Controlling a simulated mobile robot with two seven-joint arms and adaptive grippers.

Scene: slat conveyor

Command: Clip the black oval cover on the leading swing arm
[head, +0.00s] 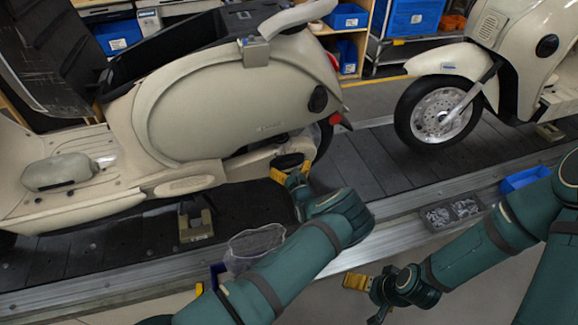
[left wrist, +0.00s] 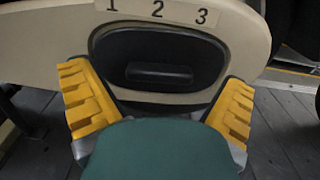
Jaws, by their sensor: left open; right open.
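The black oval cover (head: 290,160) lies against the cream swing arm (head: 235,165) of the left scooter. In the left wrist view the cover (left wrist: 160,55) sits just below the numbers 1, 2, 3 on the swing arm (left wrist: 230,20), with a raised bar across its middle. I cannot tell whether it is latched. My left gripper (head: 291,171) is open in front of the cover, its yellow fingers on either side of it. My right gripper (head: 356,283) is open and empty, low in front of the conveyor's near rail.
The scooter stands on the dark slat conveyor (head: 370,165), with a second scooter (head: 440,105) behind it at the right. A clear bag (head: 255,243), a grey tray of small parts (head: 452,214) and a blue bin (head: 523,180) line the near rail.

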